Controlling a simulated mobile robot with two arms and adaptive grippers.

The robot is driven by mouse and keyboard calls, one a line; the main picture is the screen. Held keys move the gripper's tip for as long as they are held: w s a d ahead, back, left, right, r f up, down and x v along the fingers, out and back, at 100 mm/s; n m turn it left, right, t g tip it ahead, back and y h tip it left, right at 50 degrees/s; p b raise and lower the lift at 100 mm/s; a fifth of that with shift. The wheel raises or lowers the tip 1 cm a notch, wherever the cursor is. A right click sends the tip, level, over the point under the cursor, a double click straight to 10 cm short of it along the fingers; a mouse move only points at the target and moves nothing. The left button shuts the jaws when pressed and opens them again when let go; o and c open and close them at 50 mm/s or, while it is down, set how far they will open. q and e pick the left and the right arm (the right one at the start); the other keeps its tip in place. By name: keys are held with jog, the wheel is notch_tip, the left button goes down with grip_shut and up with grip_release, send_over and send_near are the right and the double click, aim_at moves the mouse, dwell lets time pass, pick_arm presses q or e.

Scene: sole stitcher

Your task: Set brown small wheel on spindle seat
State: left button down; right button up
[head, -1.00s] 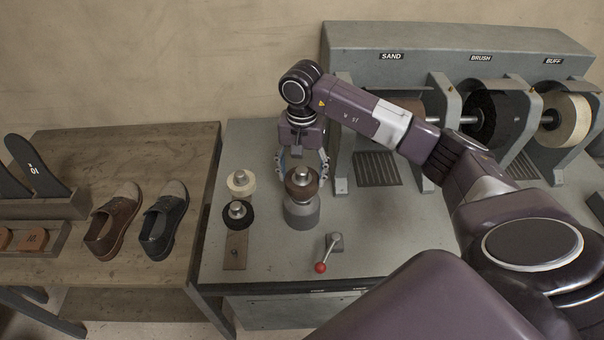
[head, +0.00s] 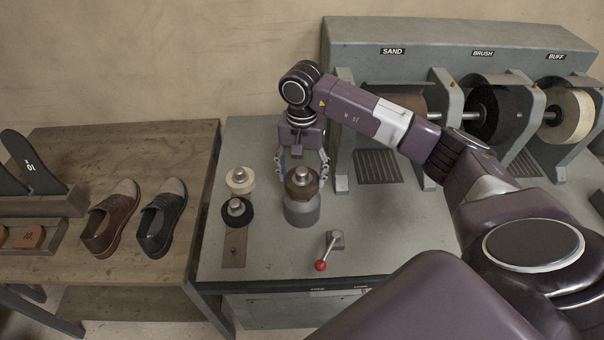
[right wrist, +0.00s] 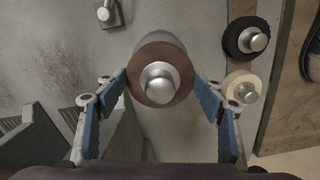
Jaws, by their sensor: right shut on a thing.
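The brown small wheel (head: 301,190), with a silver hub, sits at the top of the grey cylindrical spindle seat (head: 302,213) on the bench. In the right wrist view the brown wheel (right wrist: 148,92) lies between the blue finger pads, and a bit of the grey seat (right wrist: 163,38) shows behind it. I cannot tell whether the wheel is fully down on the seat. My right gripper (head: 302,178) reaches down from above, with its fingers shut on the wheel's two sides. My left gripper is not in view.
A cream wheel (head: 240,181) and a black wheel (head: 238,213) stand to the left on a wooden strip (head: 234,250). A red-knobbed lever (head: 328,252) is in front. The sanding and brushing machine (head: 450,65) is at the back right. Shoes (head: 162,220) stand on the left table.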

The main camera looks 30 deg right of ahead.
jog(key=shift+f+b, duration=0.75)
jog(key=shift+f, duration=0.1)
jog(key=o, duration=1.4)
jog(key=shift+o, duration=0.2)
jog(key=shift+r, duration=0.1)
notch_tip(320, 180, up, 12)
jog(key=shift+f, duration=0.1)
